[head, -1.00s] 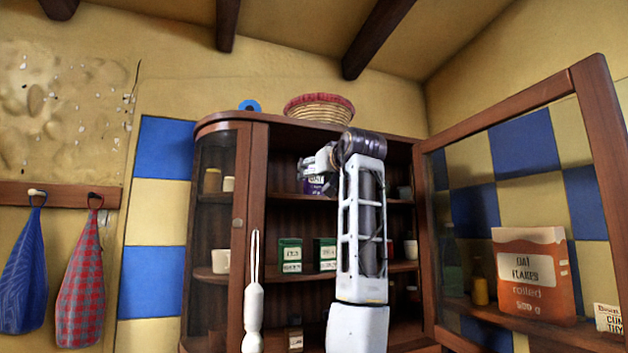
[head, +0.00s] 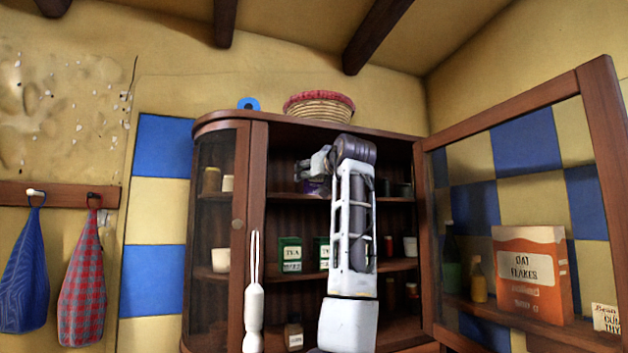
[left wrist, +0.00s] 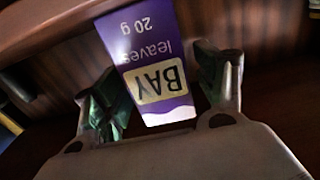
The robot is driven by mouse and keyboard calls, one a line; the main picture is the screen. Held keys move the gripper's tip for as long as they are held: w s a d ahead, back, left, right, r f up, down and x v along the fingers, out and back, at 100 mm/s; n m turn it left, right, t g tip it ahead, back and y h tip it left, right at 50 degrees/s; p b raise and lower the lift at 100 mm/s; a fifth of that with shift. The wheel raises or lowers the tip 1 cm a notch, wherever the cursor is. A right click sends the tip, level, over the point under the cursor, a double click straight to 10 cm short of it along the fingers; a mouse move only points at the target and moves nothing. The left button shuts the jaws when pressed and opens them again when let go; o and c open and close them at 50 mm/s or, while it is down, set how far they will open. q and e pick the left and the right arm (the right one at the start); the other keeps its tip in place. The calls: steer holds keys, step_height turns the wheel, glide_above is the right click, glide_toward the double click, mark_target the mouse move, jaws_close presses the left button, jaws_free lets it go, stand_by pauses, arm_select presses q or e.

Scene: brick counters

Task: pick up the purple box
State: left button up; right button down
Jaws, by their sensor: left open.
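The purple box (head: 318,188) is on the upper shelf of the open wooden cabinet, partly hidden by my left gripper (head: 312,170) in the head view. In the left wrist view the purple box (left wrist: 150,50) fills the space between the fingers, with its "BAY leaves 20 g" label upside down. My left gripper (left wrist: 165,90) is open, one finger on each side of the box. A gap shows beside the right-hand finger; the left-hand finger is close to the box, and I cannot tell whether it touches. My right gripper is not in view.
Green tea boxes (head: 290,254) stand on the shelf below. Dark cups (head: 402,189) sit right of my arm on the upper shelf. The glass door (head: 590,120) stands open at right, with an oat flakes box (head: 532,270) near it. A basket (head: 320,106) is on top.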

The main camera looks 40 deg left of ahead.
arm_select(q)
steer(key=c, duration=1)
steer(key=shift+r, duration=0.2)
steer(key=shift+c, duration=0.2)
steer(key=shift+r, duration=1.6)
steer(key=b+v, duration=0.5)
steer(key=v, duration=1.3)
